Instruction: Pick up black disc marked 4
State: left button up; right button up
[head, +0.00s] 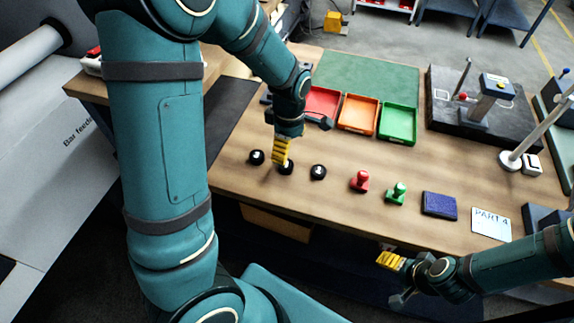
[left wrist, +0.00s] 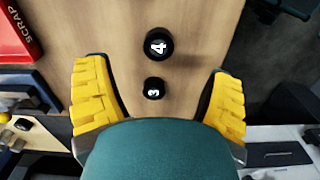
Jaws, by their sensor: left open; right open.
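The black disc marked 4 (left wrist: 158,43) lies on the wooden table, ahead of my left fingertips in the left wrist view. In the head view it appears to be the rightmost of three black discs (head: 318,172), its label too small to read surely. A black disc marked 3 (left wrist: 154,88) lies between the open fingers in the wrist view and shows partly behind them in the head view (head: 286,168). My left gripper (head: 281,155) is open and empty, pointing down over it. My right gripper (head: 390,260) is open and empty by the table's front edge.
Another black disc (head: 256,157) lies left of the gripper. Red (head: 359,181) and green (head: 396,194) stamps, a blue pad (head: 439,205) and a PART 4 card (head: 491,223) lie to the right. Red, orange (head: 358,114) and green (head: 398,124) trays stand behind.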

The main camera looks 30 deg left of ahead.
aim_at(286, 165)
pick_arm(q)
notch_tip(286, 165, down, 4)
jog(key=shift+w+r, duration=0.1)
jog(key=shift+w, duration=0.05)
jog(key=f, duration=0.3)
jog(key=f+b, duration=0.1)
jog(key=shift+s+a+f, duration=0.2)
jog(key=shift+a, duration=0.2)
jog(key=shift+f, duration=0.45)
grip_shut()
